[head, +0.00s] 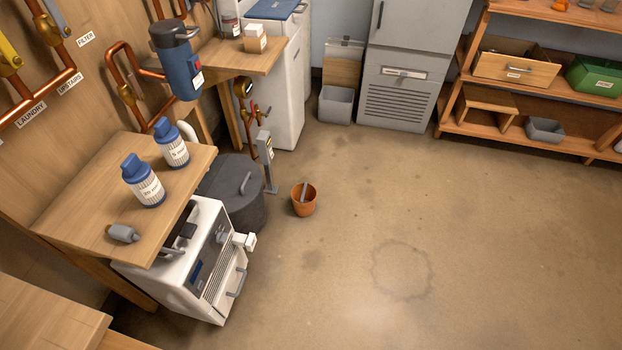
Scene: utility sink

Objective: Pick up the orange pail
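A small orange pail (298,211) stands upright on the concrete floor near the middle of the head view. A grey, narrow thing (303,193) shows at its opening; I cannot tell whether it is a handle or a tool inside. The pail stands apart from the things around it. My gripper does not show in the head view.
A dark grey lidded bin (232,203) and a grey post (266,165) stand left of the pail. A white machine (193,285) sits under a wooden table (78,208). Open floor (460,230) lies right and in front.

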